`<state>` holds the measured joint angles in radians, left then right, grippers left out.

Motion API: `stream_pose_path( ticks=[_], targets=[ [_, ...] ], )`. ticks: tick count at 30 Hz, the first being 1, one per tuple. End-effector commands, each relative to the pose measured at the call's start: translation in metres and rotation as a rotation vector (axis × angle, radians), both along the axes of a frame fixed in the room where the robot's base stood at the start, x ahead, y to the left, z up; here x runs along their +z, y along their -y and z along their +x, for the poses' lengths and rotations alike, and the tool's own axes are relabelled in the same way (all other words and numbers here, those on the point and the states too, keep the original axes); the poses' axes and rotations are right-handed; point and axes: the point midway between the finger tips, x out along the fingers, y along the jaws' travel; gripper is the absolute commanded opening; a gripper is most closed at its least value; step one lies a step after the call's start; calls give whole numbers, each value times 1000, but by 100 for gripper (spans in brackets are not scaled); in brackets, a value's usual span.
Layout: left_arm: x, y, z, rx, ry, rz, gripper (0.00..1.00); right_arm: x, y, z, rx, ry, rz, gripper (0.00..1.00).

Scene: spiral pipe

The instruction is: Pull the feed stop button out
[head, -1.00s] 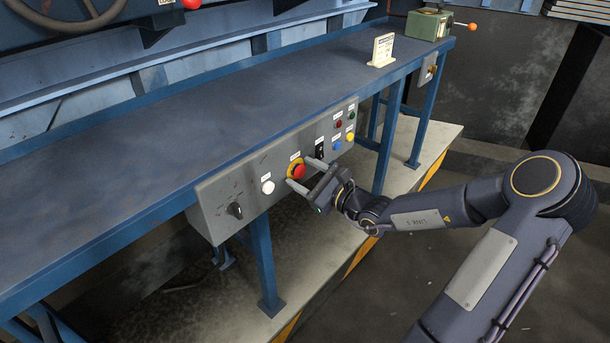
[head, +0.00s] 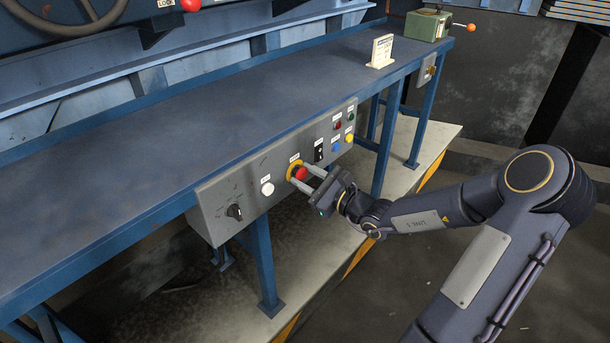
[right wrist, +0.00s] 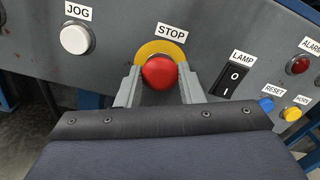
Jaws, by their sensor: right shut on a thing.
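The red mushroom-shaped stop button (head: 300,173) sits in a yellow ring on the front of the grey control panel (head: 222,193). In the right wrist view the red button (right wrist: 159,72) shows under the label STOP, with the yellow ring behind its upper edge. My right gripper (head: 306,178) is at the panel, shut on the button with one finger on each side of it. In the right wrist view the gripper (right wrist: 159,82) hides part of the ring below the button. My left gripper is not in view.
A white JOG button (right wrist: 75,39) is left of the stop button. A black LAMP switch (right wrist: 232,79), a blue RESET button (right wrist: 265,104) and a yellow button (right wrist: 290,114) are close on the right. The blue bench top (head: 200,125) juts above the panel.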

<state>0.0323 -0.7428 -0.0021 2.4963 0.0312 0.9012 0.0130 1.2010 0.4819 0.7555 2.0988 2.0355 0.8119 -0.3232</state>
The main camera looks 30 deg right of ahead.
Motion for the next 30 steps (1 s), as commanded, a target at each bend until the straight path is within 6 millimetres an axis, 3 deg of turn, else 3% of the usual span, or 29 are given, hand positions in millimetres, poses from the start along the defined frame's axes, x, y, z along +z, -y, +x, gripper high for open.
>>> stream_pose_path(
  ticks=[3,4,9,20,30],
  targets=[
    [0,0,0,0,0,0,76,-1,1,0,-2,-1,0,0],
    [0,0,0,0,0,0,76,-1,1,0,-2,-1,0,37],
    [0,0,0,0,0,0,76,-1,1,0,-1,-2,-1,56],
    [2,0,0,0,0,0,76,0,4,-8,-3,-1,0,56],
    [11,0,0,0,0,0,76,0,21,-60,-5,-3,-2,56]
  ],
)
